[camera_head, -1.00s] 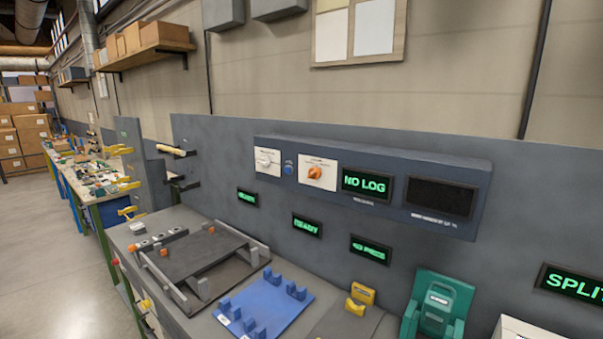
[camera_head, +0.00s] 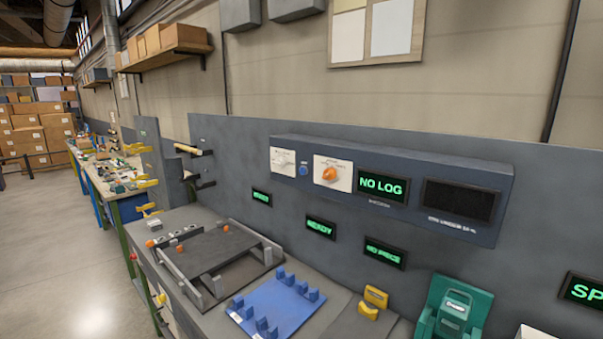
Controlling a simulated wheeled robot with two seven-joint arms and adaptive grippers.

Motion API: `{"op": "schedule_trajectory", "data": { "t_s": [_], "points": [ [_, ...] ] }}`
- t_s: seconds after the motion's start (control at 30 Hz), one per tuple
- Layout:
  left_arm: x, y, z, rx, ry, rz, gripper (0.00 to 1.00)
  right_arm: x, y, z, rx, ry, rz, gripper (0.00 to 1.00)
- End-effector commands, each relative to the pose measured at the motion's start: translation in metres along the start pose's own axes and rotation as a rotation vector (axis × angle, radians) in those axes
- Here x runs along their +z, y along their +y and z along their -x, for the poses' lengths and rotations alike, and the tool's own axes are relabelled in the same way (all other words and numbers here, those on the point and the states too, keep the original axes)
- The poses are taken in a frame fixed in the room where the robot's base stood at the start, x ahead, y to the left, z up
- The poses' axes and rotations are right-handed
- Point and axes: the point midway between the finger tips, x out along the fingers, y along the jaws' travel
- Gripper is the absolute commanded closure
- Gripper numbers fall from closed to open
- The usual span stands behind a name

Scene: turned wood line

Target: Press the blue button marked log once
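The small round blue button (camera_head: 303,170) sits on the front of the dark blue-grey control panel (camera_head: 466,225), between a white-plated knob (camera_head: 283,160) and an orange knob on a white plate (camera_head: 330,173). Its marking is too small to read. The display (camera_head: 382,187) to the right of the orange knob reads "NO LOG" in green. A wider display (camera_head: 461,199) at the panel's right end is dark. Neither of my grippers is in view.
Below the panel, the bench holds a dark frame fixture (camera_head: 210,255), a blue pegged plate (camera_head: 283,307), a yellow block piece (camera_head: 374,297) and a green fixture (camera_head: 460,305). Small signs on the backboard include "READY" (camera_head: 320,228). Open floor (camera_head: 75,250) lies at left.

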Motion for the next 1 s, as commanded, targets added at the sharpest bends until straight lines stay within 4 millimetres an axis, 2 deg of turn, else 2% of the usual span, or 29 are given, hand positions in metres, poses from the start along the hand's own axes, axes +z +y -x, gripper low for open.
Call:
{"op": "schedule_trajectory", "data": {
  "t_s": [0.1, 1.0],
  "points": [
    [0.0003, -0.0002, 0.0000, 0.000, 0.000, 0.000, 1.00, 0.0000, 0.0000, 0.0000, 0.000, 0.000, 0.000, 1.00],
    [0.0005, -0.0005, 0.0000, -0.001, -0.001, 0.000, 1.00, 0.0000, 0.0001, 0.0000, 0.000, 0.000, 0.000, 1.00]
  ]
}}
